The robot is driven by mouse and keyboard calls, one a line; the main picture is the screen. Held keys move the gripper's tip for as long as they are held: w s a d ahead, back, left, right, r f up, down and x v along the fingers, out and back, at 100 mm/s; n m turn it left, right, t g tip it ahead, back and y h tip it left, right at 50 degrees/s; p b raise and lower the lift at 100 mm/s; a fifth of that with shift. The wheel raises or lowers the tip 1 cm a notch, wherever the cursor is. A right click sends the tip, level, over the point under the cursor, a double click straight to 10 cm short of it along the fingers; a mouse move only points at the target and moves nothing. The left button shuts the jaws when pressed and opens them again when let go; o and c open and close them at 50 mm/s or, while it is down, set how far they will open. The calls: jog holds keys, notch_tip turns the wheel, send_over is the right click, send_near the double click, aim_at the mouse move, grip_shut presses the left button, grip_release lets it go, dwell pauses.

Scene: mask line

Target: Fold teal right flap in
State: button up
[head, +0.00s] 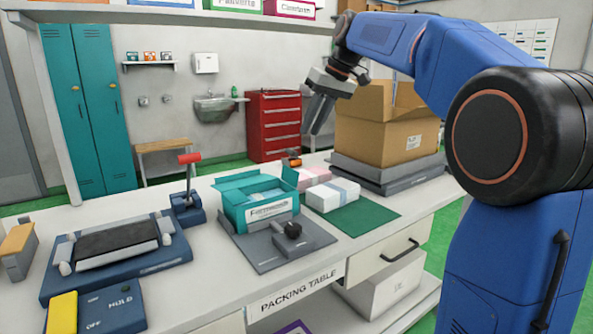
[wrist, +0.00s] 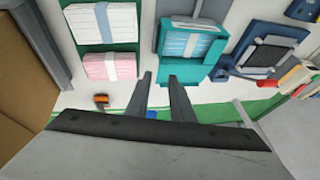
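My gripper (head: 314,125) is high above and behind the table, apart from the box. In the wrist view its two fingers (wrist: 160,78) are apart with nothing between them.
A white bundle (head: 333,195) lies on a green mat (head: 358,221), with a pink bundle (head: 312,176) behind it. A large open carton (head: 385,142) stands at right.

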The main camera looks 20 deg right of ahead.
aim_at(291, 169)
jog(key=x, duration=1.6)
jog(key=shift+f, duration=0.25)
jog(key=shift+a, duration=0.1)
grip_shut()
